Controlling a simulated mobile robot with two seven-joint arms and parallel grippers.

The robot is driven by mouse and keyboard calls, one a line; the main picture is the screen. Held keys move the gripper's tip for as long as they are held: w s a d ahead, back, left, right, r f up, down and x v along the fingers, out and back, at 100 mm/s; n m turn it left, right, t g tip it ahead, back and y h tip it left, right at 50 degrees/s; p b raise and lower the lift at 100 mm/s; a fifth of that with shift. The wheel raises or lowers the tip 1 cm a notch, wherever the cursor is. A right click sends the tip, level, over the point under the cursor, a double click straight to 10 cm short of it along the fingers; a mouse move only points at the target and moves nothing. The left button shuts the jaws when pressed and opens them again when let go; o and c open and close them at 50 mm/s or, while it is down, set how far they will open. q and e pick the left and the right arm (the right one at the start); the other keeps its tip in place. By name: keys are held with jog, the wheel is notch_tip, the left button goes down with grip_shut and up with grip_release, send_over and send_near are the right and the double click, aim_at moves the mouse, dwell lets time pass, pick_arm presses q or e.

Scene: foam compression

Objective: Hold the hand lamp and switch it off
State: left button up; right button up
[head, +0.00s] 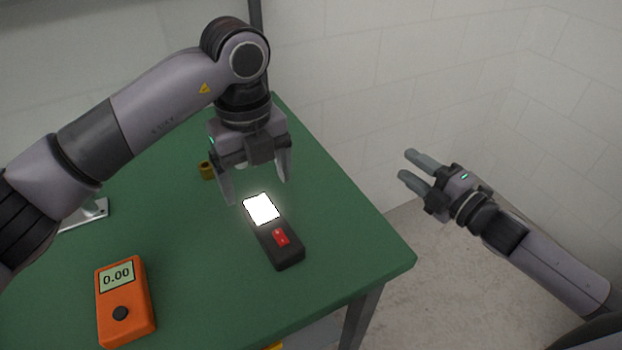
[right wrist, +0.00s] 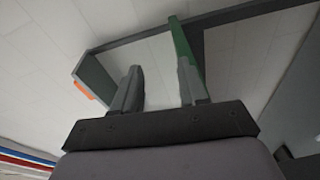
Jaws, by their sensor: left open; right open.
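The hand lamp (head: 288,252) is a black slab lying on the green table near its right side. Its square panel (head: 262,209) glows bright white, and a red switch (head: 281,237) sits on its nearer half. My left gripper (head: 256,190) is open and points down just beyond the lamp's lit end, with nothing between its fingers. My right gripper (head: 412,167) is open and empty, off the table to the right. Its fingers also show spread apart in the right wrist view (right wrist: 160,90).
The green table (head: 200,270) has its right corner near the lamp. An orange meter (head: 124,302) reading 0.00 lies at the front left. A small brass-coloured piece (head: 207,170) stands behind the left gripper. A metal plate (head: 88,213) lies partly behind my left arm.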

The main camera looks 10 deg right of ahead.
aim_at(261, 209)
jog(key=s+a+r+n+g+y, duration=0.3)
jog(key=a+r+n+y, duration=0.2)
jog(key=a+n, duration=0.35)
jog(key=s+a+r+n+g+y, duration=0.3)
jog(key=a+r+n+g+y, duration=0.15)
jog(key=a+n, duration=0.35)
jog(key=s+a+n+g+h, duration=0.5)
jog(key=s+a+n+g, duration=0.6)
jog(key=n, duration=0.7)
pick_arm(q)
jog(key=shift+f, duration=0.25)
notch_tip(261, 209, down, 7)
jog(key=shift+r, duration=0.2)
pick_arm(e)
jog(key=w+d+r+n+t+h, duration=0.2)
jog(key=w+d+h, duration=0.3)
jog(key=h, duration=0.3)
jog(key=shift+d+r, duration=0.15)
jog(key=shift+r, duration=0.15)
jog(key=shift+w+n, duration=0.1)
jog(key=shift+n, duration=0.15)
pick_arm(q)
jog(key=c, duration=1.3)
